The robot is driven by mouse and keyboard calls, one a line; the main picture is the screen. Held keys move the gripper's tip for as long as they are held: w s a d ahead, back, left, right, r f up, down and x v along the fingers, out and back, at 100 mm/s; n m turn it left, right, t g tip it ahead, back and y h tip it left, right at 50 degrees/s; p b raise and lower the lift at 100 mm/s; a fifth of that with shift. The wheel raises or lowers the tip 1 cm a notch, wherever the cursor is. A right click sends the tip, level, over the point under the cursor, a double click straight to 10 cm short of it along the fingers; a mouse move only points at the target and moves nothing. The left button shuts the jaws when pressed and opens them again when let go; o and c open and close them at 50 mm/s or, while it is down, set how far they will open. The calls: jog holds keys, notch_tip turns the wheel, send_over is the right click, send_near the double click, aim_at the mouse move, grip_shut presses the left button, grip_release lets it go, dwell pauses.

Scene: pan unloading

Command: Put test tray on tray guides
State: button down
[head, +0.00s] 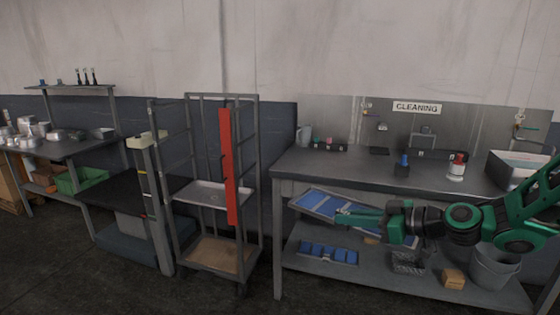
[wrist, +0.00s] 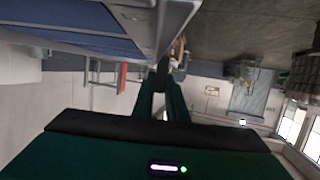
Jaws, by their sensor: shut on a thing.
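The test tray (head: 318,203), a flat metal-rimmed tray with blue panels, hangs tilted in front of the bench's open lower space. It also fills the upper left of the wrist view (wrist: 85,25). My gripper (head: 345,216) is shut on its near edge. In the wrist view the dark green fingers (wrist: 163,92) meet at the tray's rim. Part of the tray is hidden behind my gripper and arm. The tray guides appear to be on the grey rack trolley (head: 264,170) to the left, apart from the tray; the separate rails are too small to make out.
The trolley holds a light metal tray (head: 197,190) at mid height, and a red upright bar (head: 229,165) stands along its front. The cleaning bench (head: 340,166) stands behind my arm. Floor lies between trolley and bench.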

jog(key=w+d+f+m+t+h, duration=0.1)
jog(key=w+d+f+m, duration=0.1)
jog(key=w+d+f+m+t+h, duration=0.1)
jog(key=w+d+f+t+h, duration=0.1)
jog(key=w+d+f, duration=0.1)
jog(key=shift+w+d+f+m, duration=0.15)
jog(key=shift+w+d+m, duration=0.1)
jog(key=shift+m, duration=0.15)
jog(key=w+d+f+m+t+h, duration=0.2)
jog(key=w+d+f+m+h, duration=0.1)
jog(key=d+f+h, duration=0.1)
jog(key=shift+d+f, duration=0.5)
jog(key=shift+d, duration=0.7)
jog(key=shift+r, duration=0.1)
